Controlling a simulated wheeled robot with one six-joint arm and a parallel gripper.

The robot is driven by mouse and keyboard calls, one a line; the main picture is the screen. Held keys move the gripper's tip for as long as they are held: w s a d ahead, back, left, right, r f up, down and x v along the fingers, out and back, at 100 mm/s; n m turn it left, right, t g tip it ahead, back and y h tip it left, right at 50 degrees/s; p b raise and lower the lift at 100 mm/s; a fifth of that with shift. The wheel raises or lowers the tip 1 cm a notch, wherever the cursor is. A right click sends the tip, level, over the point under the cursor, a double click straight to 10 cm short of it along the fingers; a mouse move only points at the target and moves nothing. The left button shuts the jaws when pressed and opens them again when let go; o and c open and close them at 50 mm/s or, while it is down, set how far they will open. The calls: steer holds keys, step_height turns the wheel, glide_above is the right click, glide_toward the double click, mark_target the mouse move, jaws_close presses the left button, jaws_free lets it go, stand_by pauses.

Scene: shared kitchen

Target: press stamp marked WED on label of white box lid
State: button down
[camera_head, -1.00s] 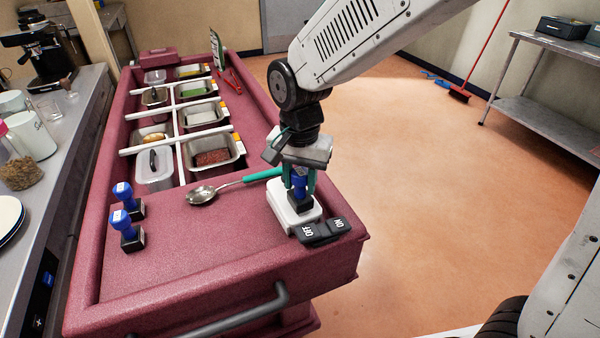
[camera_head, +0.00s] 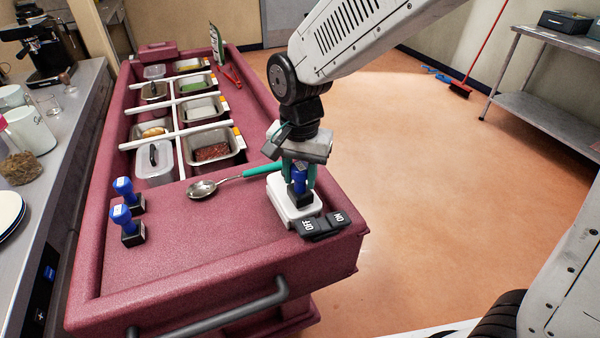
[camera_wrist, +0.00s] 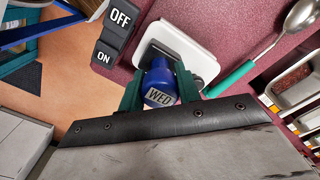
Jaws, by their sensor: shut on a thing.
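My gripper (camera_head: 300,175) is shut on a blue-handled stamp (camera_head: 300,182) with a black base. In the wrist view, the stamp's top (camera_wrist: 160,90) reads WED. It is upright over a low white box (camera_head: 278,200) with rounded corners at the cart's near right. The black base looks on or just above the box top; contact cannot be told. The box also shows in the wrist view (camera_wrist: 192,48), partly covered by the stamp and fingers. No label shows on it. A pale lidded container (camera_head: 155,168) with a dark strip on top stands in the cart's near-left compartment.
An ON/OFF switch block (camera_head: 322,226) sits against the box's near side. A spoon (camera_head: 203,189) with a green handle lies to its left. Two other blue stamps (camera_head: 124,192) (camera_head: 128,225) stand at the left. The red cart top (camera_head: 200,255) between is clear.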

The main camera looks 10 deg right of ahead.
steer(key=shift+f, duration=0.35)
stand_by(0.7)
steer(key=shift+r, duration=5.05)
steer(key=shift+s, duration=0.1)
